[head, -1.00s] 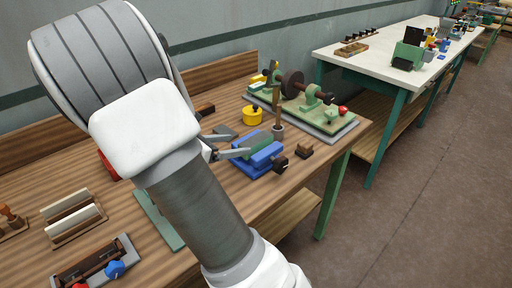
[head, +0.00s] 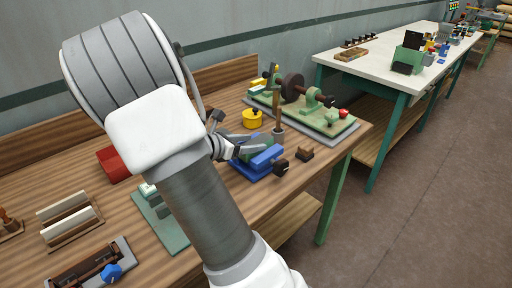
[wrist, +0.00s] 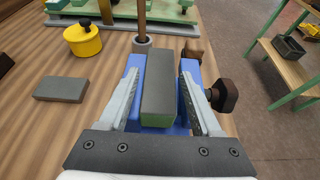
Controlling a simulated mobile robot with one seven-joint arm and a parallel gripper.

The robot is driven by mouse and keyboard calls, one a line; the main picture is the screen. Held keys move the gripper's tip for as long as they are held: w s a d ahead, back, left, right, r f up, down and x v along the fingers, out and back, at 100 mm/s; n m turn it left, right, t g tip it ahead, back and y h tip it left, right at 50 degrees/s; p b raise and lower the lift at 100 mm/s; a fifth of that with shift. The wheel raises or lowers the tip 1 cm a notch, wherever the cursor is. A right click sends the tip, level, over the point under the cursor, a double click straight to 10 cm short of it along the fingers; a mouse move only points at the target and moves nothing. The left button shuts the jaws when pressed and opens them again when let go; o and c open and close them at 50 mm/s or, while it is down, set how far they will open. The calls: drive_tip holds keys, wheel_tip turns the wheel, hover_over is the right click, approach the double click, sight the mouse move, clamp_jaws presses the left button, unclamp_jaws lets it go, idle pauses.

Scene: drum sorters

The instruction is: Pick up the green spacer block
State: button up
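The green spacer block (wrist: 158,88) has a dark grey top and a green near face in the wrist view. It sits in a blue vise (wrist: 152,128), between its jaws. In the head view the block (head: 265,141) is partly hidden by my gripper (head: 240,146). In the wrist view my gripper (wrist: 160,84) is open. Its two grey fingers stand on the left and right of the block, with gaps showing blue vise between. I cannot tell how far above the vise the fingertips are.
A yellow pot (wrist: 82,38) and a loose grey block (wrist: 61,89) lie left of the vise. A dark knob (wrist: 223,95) sticks out at the right. A wooden-handled tool (wrist: 141,25) stands upright behind. A green machine (head: 313,103) stands further back.

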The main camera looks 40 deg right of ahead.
clamp_jaws()
idle(1.1)
